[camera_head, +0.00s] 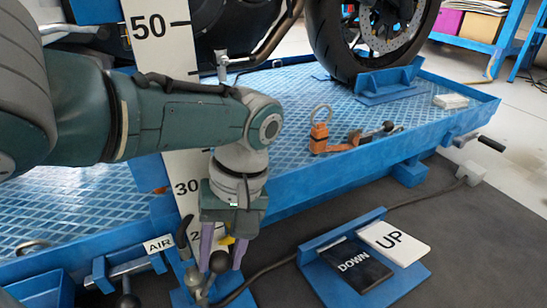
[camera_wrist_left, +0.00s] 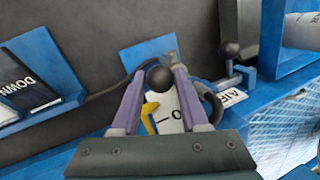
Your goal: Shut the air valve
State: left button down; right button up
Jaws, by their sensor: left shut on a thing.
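My left gripper (camera_head: 222,258) points down at the front edge of the blue lift platform. Its purple fingers are closed around a black ball knob (camera_head: 220,262), which shows between the fingertips in the left wrist view (camera_wrist_left: 159,77). A small yellow piece (camera_wrist_left: 150,112) shows between the fingers just behind the knob. The AIR label (camera_head: 158,245) is on the platform edge left of the gripper; it also shows in the left wrist view (camera_wrist_left: 233,97). The fitting below the knob is partly hidden by the fingers. My right gripper is not in view.
Another black knob (camera_head: 127,303) stands left of the gripper, near the AIR label. A white height scale (camera_head: 181,170) rises behind my arm. A blue pedal stand with DOWN (camera_head: 352,265) and UP (camera_head: 394,243) plates lies right. An orange tool (camera_head: 319,134) sits on the platform.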

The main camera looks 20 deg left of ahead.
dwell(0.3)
pick_arm(q)
jog(key=shift+c, duration=2.2)
grip_release()
jog(key=p+v, duration=0.5)
jog(key=v, duration=0.4)
jog(key=shift+d+r, duration=0.15)
jog(key=shift+r, duration=0.25)
jog(key=shift+w, duration=0.1)
